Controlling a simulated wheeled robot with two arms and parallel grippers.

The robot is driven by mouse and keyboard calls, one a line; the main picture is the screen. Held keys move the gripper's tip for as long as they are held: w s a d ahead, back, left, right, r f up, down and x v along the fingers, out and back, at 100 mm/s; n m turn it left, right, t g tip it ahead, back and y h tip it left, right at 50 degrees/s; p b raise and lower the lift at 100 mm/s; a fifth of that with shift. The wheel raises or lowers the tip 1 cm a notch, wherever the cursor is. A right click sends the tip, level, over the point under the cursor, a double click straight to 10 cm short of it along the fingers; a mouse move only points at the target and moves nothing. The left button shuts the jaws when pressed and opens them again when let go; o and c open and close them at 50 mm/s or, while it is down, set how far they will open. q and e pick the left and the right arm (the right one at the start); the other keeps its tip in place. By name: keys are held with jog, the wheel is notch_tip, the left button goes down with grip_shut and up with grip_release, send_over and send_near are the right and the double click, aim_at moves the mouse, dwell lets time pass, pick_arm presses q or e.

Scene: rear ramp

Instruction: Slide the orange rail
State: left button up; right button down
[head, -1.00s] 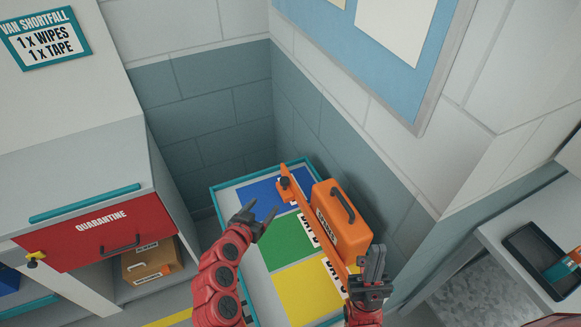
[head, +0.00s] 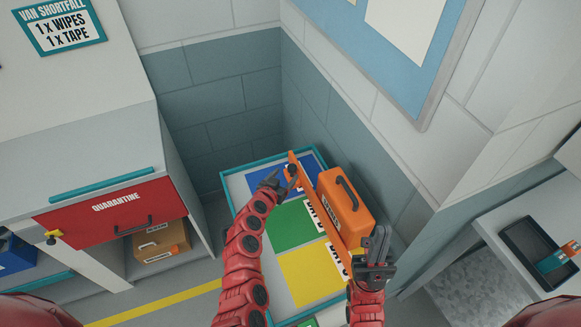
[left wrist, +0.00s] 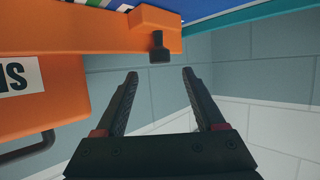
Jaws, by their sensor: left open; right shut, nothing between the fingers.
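The orange rail (head: 317,203) runs lengthwise over the tray with colored panels (head: 233,200), beside an orange case (head: 347,212). A dark knob (left wrist: 159,48) sticks out from a block near the rail's far end. My left gripper (head: 280,181) is open at that far end. In the left wrist view its two fingers (left wrist: 163,80) are spread, with the knob ahead of and between their tips, apparently not gripped. My right gripper (head: 378,240) is shut and empty beside the rail's near end; whether it touches the rail I cannot tell. It hides part of that end.
The tray has blue, green (head: 293,226) and yellow (head: 310,275) panels. A brick wall (head: 350,130) stands close behind and right of the case. At left is a cabinet with a red quarantine drawer (head: 115,210). A counter with a dark tray (head: 535,250) stands at right.

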aim_at(291, 168)
pick_arm(q)
jog(key=x, duration=0.5)
jog(key=shift+d+f, duration=0.1)
jog(key=shift+w+b, duration=0.35)
jog(key=shift+c, duration=0.2)
jog(key=shift+f, duration=0.1)
grip_shut()
dwell(1.0)
